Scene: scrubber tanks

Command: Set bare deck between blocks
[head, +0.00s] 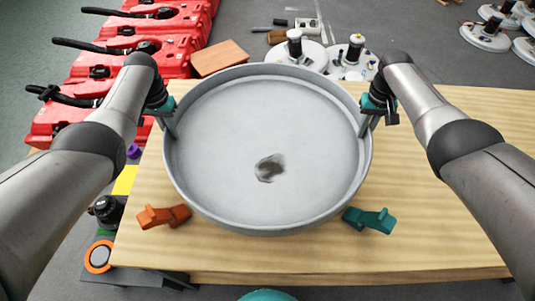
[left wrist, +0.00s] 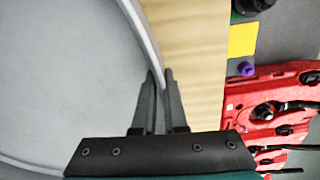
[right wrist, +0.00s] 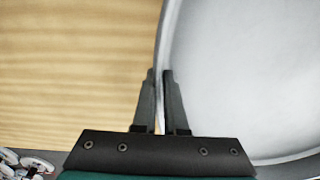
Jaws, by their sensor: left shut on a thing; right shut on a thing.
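The bare deck (head: 230,120) is a large, round, light grey shallow pan with a raised rim and a dark smudge on its floor. My left gripper (head: 170,128) is shut on its left rim; the left wrist view shows the fingers (left wrist: 160,78) on both sides of the wall. My right gripper (head: 365,128) is shut on its right rim, as the right wrist view shows (right wrist: 160,78). An orange block (head: 164,216) lies in front of the deck at left, a teal block (head: 369,219) at right. I cannot tell whether the deck touches the table.
The wooden table (head: 430,245) has free room to the right and along the front edge. Red scrubber tanks (head: 95,70) stand at left. A brown box (head: 219,58) and white round parts (head: 352,62) lie behind the table. A yellow square (head: 125,180) lies at the left.

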